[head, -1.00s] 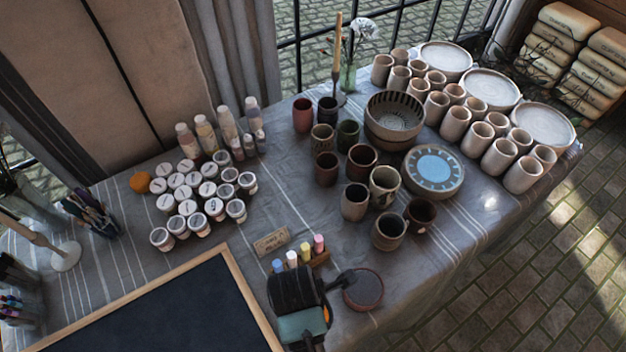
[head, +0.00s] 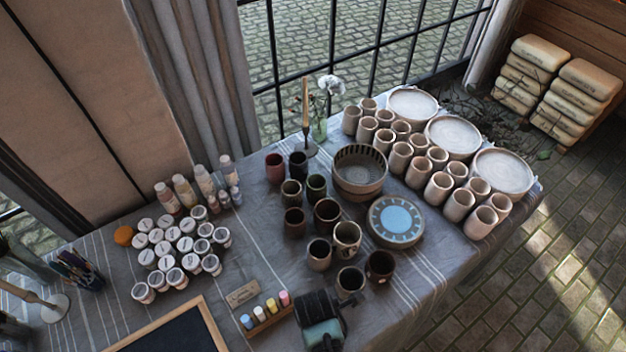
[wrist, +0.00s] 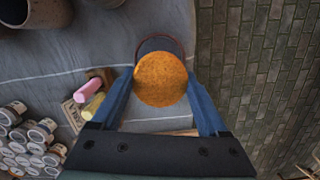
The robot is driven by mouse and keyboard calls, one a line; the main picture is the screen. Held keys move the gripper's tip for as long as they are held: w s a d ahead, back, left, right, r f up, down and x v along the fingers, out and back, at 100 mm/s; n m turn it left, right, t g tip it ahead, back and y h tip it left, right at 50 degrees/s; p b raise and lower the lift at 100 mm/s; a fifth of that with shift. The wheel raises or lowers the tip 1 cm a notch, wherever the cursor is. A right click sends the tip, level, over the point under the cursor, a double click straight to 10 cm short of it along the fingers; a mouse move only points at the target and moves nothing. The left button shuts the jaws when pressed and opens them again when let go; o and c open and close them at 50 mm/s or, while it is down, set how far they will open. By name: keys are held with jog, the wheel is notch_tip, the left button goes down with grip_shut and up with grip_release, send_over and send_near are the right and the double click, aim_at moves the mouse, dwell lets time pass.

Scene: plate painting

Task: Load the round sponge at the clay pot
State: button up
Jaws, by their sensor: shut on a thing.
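In the wrist view the round orange sponge (wrist: 161,80) is held between the two blue fingers of my gripper (wrist: 160,84), which is shut on it. Just beyond the sponge is a dark round pot with a reddish rim (wrist: 160,42), seen from above and partly covered by the sponge. I cannot tell whether sponge and pot touch. In the head view my gripper body (head: 319,318) is at the bottom, right of the chalk sticks. The held sponge and this pot are hidden there.
Chalk sticks (head: 265,310) and a small sign (head: 241,293) lie left of my gripper. Brown cups (head: 350,281) stand behind it. White-lidded jars (head: 165,250), with another orange round thing (head: 123,235) beside them, and a framed blackboard (head: 178,332) are further left.

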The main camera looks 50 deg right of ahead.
jog(key=shift+s+d+f, duration=0.1)
jog(key=shift+d+f, duration=0.1)
jog(key=shift+d, duration=0.05)
jog(key=shift+a+f+b, duration=0.2)
jog(key=shift+f+b, duration=0.8)
jog(key=shift+b, duration=0.2)
notch_tip(320, 180, down, 4)
jog(key=b, duration=0.3)
jog(key=shift+r+b, duration=0.2)
jog(key=shift+b, duration=0.15)
jog(key=shift+f+b, duration=0.35)
jog(key=shift+f, duration=0.15)
jog(key=shift+f, duration=0.1)
dwell(0.8)
notch_tip(320, 180, up, 7)
jog(key=p, duration=0.7)
jog(key=shift+p, duration=0.35)
dwell(0.7)
